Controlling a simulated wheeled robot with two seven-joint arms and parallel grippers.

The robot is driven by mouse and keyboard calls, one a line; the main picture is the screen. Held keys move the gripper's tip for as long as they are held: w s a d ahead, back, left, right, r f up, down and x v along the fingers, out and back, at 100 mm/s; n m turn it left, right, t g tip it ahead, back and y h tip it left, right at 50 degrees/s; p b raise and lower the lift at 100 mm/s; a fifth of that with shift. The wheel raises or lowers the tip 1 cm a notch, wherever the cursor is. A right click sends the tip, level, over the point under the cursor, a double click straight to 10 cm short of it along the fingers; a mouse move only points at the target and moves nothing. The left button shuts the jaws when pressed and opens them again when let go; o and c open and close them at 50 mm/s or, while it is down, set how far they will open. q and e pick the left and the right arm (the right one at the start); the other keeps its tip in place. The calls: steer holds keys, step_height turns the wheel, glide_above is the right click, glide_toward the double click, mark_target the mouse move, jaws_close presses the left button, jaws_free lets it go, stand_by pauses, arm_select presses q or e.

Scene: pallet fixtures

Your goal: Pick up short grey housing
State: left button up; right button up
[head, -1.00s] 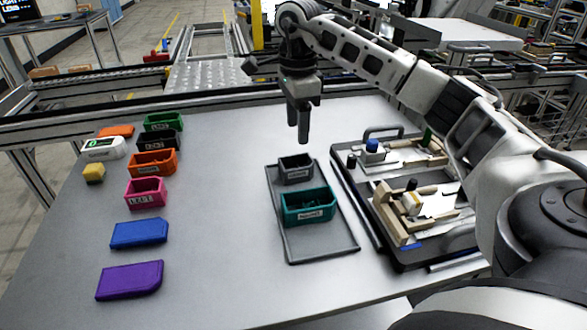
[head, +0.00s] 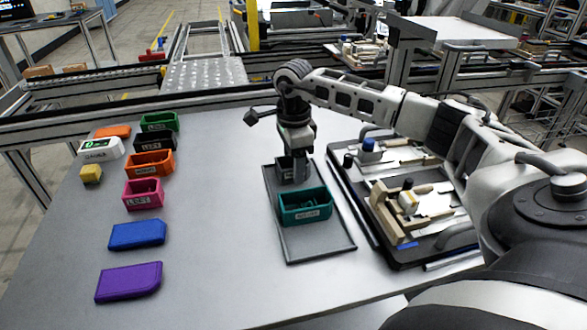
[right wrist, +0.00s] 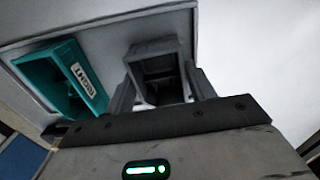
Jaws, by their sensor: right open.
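The short grey housing (head: 285,166) is a small open-topped box with a label, at the far end of the grey tray (head: 318,250). My right gripper (head: 294,178) is lowered over it and hides part of it in the head view. In the right wrist view the housing (right wrist: 156,72) lies between the two fingers (right wrist: 160,92), one on each side. The fingers are open. I cannot tell whether either finger touches it. My left gripper is not in view.
A teal labelled housing (head: 305,207) stands in the same tray, just nearer than the grey one. A black fixture board (head: 385,225) lies close on the right. Several coloured housings and lids, such as the orange one (head: 150,163), stand on the left. The table between is clear.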

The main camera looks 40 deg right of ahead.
steer(key=c, duration=0.7)
steer(key=shift+r, duration=0.15)
